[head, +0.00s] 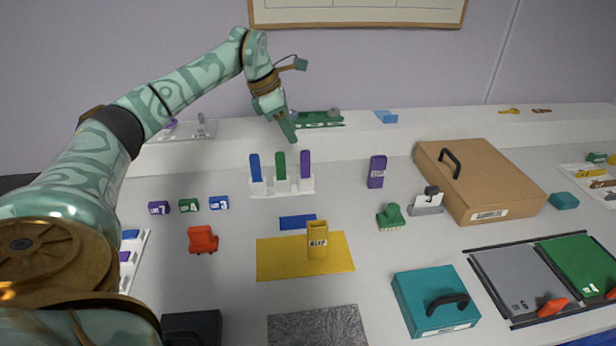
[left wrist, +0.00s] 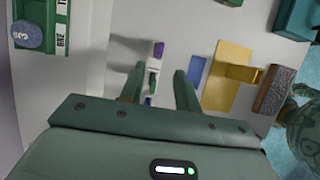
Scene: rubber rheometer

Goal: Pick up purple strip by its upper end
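The purple strip (head: 305,164) stands upright in the right slot of a white rack (head: 295,188). A green strip (head: 280,165) stands in the middle slot and a blue strip (head: 255,167) in the left one. My left gripper (head: 291,136) is above and behind the rack, pointing down, apart from the strips. In the left wrist view its two fingers (left wrist: 158,72) are spread with nothing held between them. The rack shows beyond the fingers there, with the purple strip (left wrist: 159,49) near its top end. My right gripper is not in view.
A separate purple block (head: 377,171) stands right of the rack. A flat blue piece (head: 297,222) and a yellow mat (head: 275,262) with a yellow holder (head: 317,240) lie in front. Behind, a raised ledge carries a green device (head: 318,119). Small labelled blocks (head: 188,205) lie left.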

